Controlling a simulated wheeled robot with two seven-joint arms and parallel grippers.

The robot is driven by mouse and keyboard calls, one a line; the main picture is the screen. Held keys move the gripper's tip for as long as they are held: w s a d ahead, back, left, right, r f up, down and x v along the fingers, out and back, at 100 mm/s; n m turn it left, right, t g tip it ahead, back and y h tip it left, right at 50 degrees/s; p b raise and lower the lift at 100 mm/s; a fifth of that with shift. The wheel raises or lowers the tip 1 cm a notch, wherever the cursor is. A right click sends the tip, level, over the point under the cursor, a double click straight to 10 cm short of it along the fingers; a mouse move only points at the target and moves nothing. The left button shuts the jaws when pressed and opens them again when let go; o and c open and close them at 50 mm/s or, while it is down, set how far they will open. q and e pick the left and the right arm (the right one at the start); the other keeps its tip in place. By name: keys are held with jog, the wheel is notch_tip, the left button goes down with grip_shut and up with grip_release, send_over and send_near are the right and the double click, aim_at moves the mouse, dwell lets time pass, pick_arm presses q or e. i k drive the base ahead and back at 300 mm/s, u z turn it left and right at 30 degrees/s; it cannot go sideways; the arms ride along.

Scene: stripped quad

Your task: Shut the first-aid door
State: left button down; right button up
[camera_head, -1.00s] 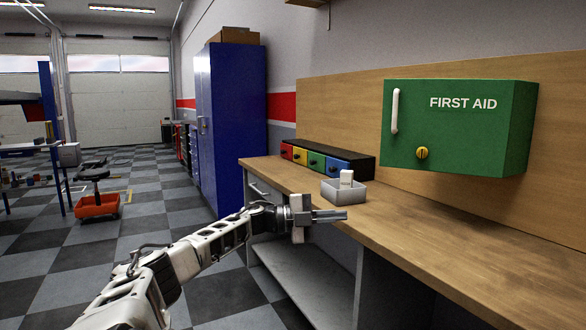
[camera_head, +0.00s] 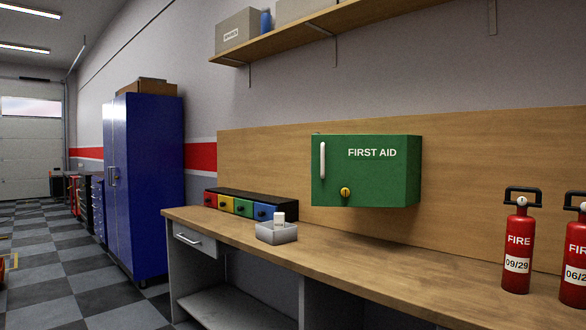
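The green first-aid cabinet (camera_head: 367,171) is mounted on the wooden back panel above the bench. Its door faces me, labelled FIRST AID, with a white upright handle (camera_head: 322,160) at the left and a yellow knob (camera_head: 345,193) near the lower left. The door looks flush with the cabinet's front, and I see no gap along its edges; I cannot tell whether it is latched. Neither of my grippers is in view.
On the workbench (camera_head: 400,262) stand a grey tray (camera_head: 278,235) with a small white container and a row of coloured drawers (camera_head: 244,206). Two red extinguishers (camera_head: 517,250) stand at the right. A shelf (camera_head: 330,32) hangs above. The bench below the cabinet is clear.

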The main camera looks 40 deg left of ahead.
aim_at(372, 167)
jog(key=z, duration=0.75)
jog(key=k, duration=0.2)
jog(key=u, duration=1.95)
jog(key=i, duration=1.1)
jog(key=z, duration=0.1)
